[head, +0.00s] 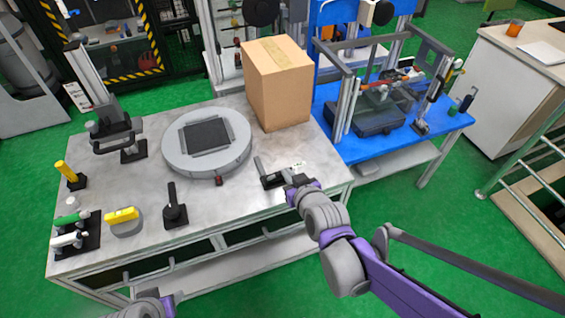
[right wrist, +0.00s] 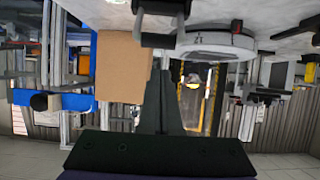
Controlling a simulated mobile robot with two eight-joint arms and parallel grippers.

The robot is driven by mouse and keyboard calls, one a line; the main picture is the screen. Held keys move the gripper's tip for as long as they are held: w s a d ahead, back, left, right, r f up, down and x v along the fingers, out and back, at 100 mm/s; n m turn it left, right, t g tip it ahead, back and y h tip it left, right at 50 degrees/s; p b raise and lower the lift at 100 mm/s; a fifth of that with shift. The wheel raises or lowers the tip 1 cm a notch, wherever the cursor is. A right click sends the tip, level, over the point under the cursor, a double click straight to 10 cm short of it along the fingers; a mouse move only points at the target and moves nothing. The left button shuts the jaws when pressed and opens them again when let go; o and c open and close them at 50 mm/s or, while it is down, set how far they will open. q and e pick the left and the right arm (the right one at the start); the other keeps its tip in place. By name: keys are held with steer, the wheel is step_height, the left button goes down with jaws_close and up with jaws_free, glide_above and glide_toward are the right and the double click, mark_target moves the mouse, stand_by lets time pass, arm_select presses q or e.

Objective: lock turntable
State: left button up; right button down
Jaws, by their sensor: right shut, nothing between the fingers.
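The turntable (head: 172,152) is a light grey round disc with a dark square plate on top, lying on the workbench. A small dark red block (head: 219,180) sits at its front rim; the red block also shows in the right wrist view (right wrist: 237,26). A toggle clamp (head: 272,180) with a black base and grey upright handle stands right of the turntable. My right gripper (head: 297,182) is shut and empty, close to the clamp's right end; contact cannot be told. My left gripper is out of view.
A cardboard box (head: 276,85) stands behind the clamp. A black lever (head: 174,210), a yellow-handled part (head: 122,216) and several other handles occupy the bench's front and left. A blue table (head: 400,150) with a framed machine adjoins on the right.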

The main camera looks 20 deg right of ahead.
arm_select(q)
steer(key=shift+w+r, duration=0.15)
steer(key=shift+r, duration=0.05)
arm_select(e)
steer(key=shift+s+r, duration=0.2)
steer(key=shift+s, duration=1.05)
arm_select(q)
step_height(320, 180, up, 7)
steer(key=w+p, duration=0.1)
steer(key=p, duration=0.5)
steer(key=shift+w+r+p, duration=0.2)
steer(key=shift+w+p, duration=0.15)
steer(key=shift+p, duration=0.05)
arm_select(e)
steer(key=s+r+g, duration=0.2)
steer(key=s+g, duration=0.5)
steer(key=s, duration=0.8)
steer(key=shift+s+r, duration=0.2)
steer(key=shift+s, duration=0.1)
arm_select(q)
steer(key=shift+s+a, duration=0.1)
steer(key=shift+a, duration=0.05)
arm_select(e)
steer(key=shift+w+a, duration=0.1)
